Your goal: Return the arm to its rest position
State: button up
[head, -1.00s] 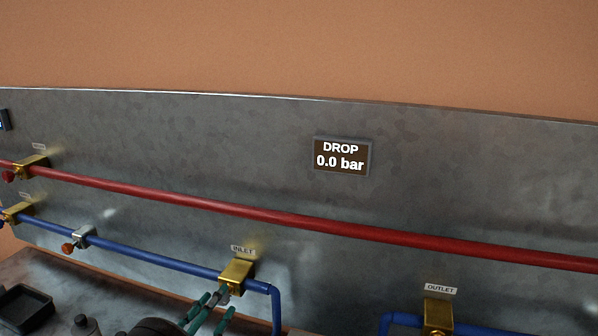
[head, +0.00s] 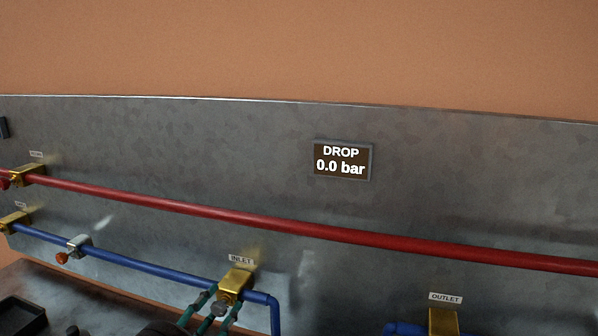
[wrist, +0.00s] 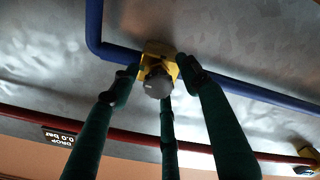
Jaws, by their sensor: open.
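My gripper (head: 219,299) is open at the bottom of the head view, with its green fingers at the brass inlet valve (head: 237,282). In the wrist view, my gripper (wrist: 159,80) has three green fingers spread around the valve's round grey knob (wrist: 158,86). The brass valve body (wrist: 158,48) sits behind the knob on the blue pipe. I cannot tell whether any finger touches the knob or the valve. Most of my arm is out of view.
A red pipe (head: 300,226) and a blue pipe (head: 150,265) cross the metal panel (head: 220,130). The outlet valve (head: 443,321) is at lower right. A display (head: 342,160) reads DROP 0.0 bar. A dark tray (head: 20,314) lies at lower left.

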jog(key=m+p, duration=0.1)
jog(key=m, duration=0.2)
jog(key=shift+r, duration=0.15)
jog(key=shift+s+a+m+b, duration=0.15)
jog(key=shift+s+a+b, duration=0.1)
jog(key=shift+s, duration=0.5)
jog(key=shift+s+a+m+b, duration=0.15)
jog(key=shift+s+a+b, duration=0.1)
jog(key=shift+s, duration=0.45)
jog(key=shift+d, duration=0.15)
